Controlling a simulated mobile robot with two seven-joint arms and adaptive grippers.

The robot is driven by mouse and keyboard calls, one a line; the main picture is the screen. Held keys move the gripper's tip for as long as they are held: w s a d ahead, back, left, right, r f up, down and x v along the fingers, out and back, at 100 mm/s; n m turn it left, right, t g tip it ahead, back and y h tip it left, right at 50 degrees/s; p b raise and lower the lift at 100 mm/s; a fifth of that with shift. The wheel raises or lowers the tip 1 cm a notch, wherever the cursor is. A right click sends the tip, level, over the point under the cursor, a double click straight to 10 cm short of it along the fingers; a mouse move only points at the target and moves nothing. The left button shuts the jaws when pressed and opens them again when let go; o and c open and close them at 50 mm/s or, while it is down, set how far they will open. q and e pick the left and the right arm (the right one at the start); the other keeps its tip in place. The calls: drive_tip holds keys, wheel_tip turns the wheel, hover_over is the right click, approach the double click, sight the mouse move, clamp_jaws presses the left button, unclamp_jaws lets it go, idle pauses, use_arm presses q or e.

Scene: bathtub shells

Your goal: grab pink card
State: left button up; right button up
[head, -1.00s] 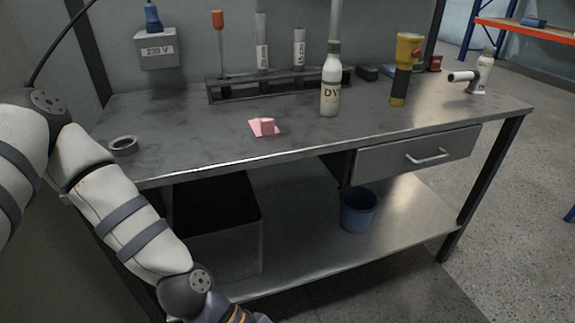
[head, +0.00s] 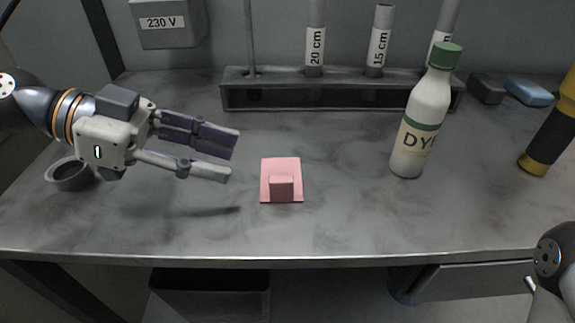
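The pink card (head: 281,167) lies flat on the grey metal table, with a small pink block-like part standing up at its front edge. My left gripper (head: 234,159) is to the left of the card, its fingers pointing right toward it. It is apart from the card and seems to hover above the table, with a shadow below. Its fingers are spread with nothing between them. My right gripper is out of view; only part of my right arm shows at the lower right edge.
A white bottle with a green cap (head: 420,125) stands right of the card. A dark rack (head: 340,98) with labelled tubes stands behind. A dark ring-shaped item (head: 66,180) lies at left, and a yellow-and-black tool (head: 536,160) at far right. Table around the card is clear.

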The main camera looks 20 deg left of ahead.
sight(279, 179)
use_arm(q)
drive_tip(key=x, duration=0.6)
drive_tip(key=s+x, duration=0.1)
drive_tip(key=x, duration=0.2)
drive_tip(key=shift+w+d+f, duration=0.1)
drive_tip(key=shift+d+f, duration=0.05)
drive_tip(key=shift+d, duration=0.15)
clamp_jaws()
